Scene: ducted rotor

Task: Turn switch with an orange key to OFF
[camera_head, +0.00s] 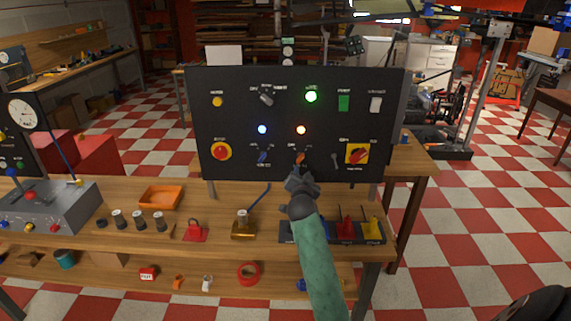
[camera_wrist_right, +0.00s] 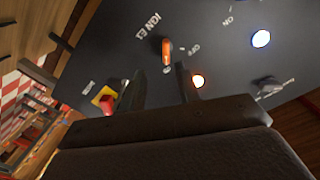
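The orange key switch (camera_head: 300,158) is low on the black control panel (camera_head: 235,112), below the glowing orange lamp (camera_head: 301,130). In the right wrist view the orange key (camera_wrist_right: 167,48) stands upright in the picture. The OFF label (camera_wrist_right: 193,48) is just right of it and an IGN label is on its left side. My right gripper (camera_head: 301,174) is in front of the panel, just below the key. In the wrist view its two fingers (camera_wrist_right: 158,88) are apart, with nothing between them and the key beyond their tips. My left gripper is out of view.
A blue key switch (camera_head: 263,157) and a blue lamp (camera_head: 262,129) are left of the orange ones. A red rotary switch on a yellow plate (camera_head: 357,153) is to the right. A brass padlock (camera_head: 243,228) and a red one (camera_head: 194,232) stand on the bench below.

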